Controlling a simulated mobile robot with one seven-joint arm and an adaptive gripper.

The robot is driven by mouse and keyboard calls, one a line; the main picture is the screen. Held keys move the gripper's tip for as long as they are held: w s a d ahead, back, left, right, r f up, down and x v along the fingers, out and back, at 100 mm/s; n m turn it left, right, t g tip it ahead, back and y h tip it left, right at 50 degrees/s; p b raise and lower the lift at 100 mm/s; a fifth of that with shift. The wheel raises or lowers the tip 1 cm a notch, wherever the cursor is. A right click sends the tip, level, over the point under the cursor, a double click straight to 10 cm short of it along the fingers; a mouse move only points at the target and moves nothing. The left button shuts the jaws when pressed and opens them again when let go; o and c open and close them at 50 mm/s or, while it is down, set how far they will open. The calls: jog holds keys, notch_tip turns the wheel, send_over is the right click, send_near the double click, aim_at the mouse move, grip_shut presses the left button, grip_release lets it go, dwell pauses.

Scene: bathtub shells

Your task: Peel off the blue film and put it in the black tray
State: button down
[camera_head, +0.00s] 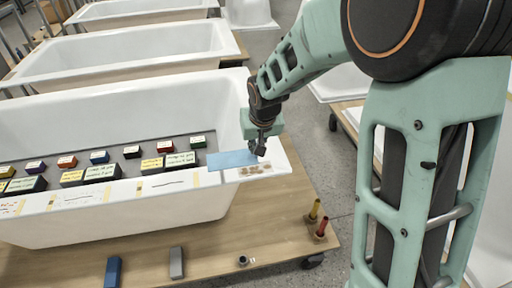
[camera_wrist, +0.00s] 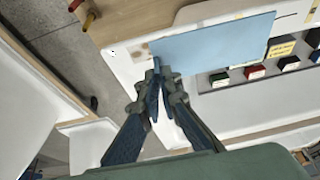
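The blue film (camera_head: 230,158) is a flat light-blue sheet at the right end of the near white bathtub's rim. In the wrist view the film (camera_wrist: 215,50) spans part of the rim and the tub opening. My gripper (camera_head: 260,150) is at the film's right end. In the wrist view the fingertips of my gripper (camera_wrist: 157,72) come together at the film's corner and look closed on it. A dark tray-like panel (camera_head: 147,146) lies across the tub, carrying several small labelled boxes. I cannot tell whether this panel is the black tray.
Brown spots (camera_head: 252,169) show on the rim beside the film. A blue block (camera_head: 112,272) and a grey block (camera_head: 176,262) lie in front. Other white tubs stand behind and to the right.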

jog(key=shift+r+p, duration=1)
jog(key=shift+r, duration=0.8)
